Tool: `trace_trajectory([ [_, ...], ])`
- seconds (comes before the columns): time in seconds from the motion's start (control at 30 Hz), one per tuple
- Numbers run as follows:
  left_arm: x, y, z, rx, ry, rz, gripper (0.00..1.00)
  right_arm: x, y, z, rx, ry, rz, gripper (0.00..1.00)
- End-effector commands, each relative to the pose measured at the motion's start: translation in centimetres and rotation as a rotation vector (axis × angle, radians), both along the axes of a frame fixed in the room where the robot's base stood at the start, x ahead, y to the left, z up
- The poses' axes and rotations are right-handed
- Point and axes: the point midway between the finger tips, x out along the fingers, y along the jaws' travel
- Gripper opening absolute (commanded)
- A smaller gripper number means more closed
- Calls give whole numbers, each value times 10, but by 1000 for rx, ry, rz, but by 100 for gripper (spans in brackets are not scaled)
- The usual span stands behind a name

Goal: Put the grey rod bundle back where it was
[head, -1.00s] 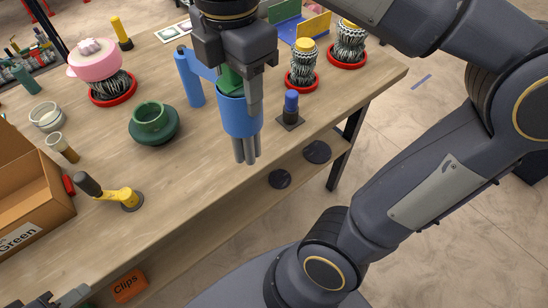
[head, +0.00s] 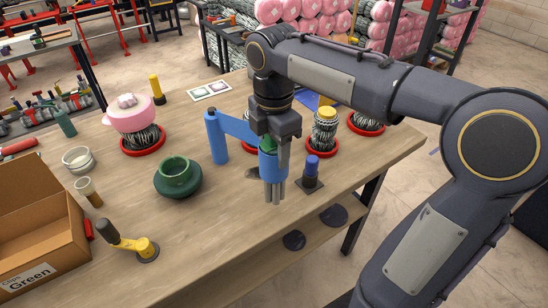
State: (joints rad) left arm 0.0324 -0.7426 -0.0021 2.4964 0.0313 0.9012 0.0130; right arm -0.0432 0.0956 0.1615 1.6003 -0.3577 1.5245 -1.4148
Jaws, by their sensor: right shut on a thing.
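The grey rod bundle (head: 275,192) hangs upright, its grey rods showing below a blue ring (head: 271,167). The ring is joined by a blue arm to an upright blue post (head: 216,138) on the wooden table. My right gripper (head: 271,143) points down just above the ring and is shut on the bundle's upper part, where a bit of green shows. The fingers and ring hide most of that part, and I cannot tell whether the rods' lower ends touch the table. My left gripper is not in view.
A green pot (head: 177,178) stands left of the post, and a blue-topped peg on a dark base (head: 311,172) stands close right of the rods. A yellow-handled tool (head: 134,243) and an open cardboard box (head: 40,240) are at front left. The front middle of the table (head: 215,240) is bare.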

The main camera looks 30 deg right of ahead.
Motion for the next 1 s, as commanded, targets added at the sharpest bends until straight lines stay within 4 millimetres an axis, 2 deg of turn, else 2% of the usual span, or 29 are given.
trace_trajectory([
  [0.17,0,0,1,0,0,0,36,9,-5,-12,0,1,-1,0],
  [0.3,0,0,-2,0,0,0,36,8,-5,-33,-1,1,0,0],
  [0.4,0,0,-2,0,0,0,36,8,-5,-40,-1,-2,0,0],
  [0.8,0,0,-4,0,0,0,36,8,-5,-45,0,-2,0,0],
  [0.83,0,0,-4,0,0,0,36,8,-5,-46,0,1,0,49],
  [1.0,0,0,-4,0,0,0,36,8,-5,-45,0,0,0,70],
])
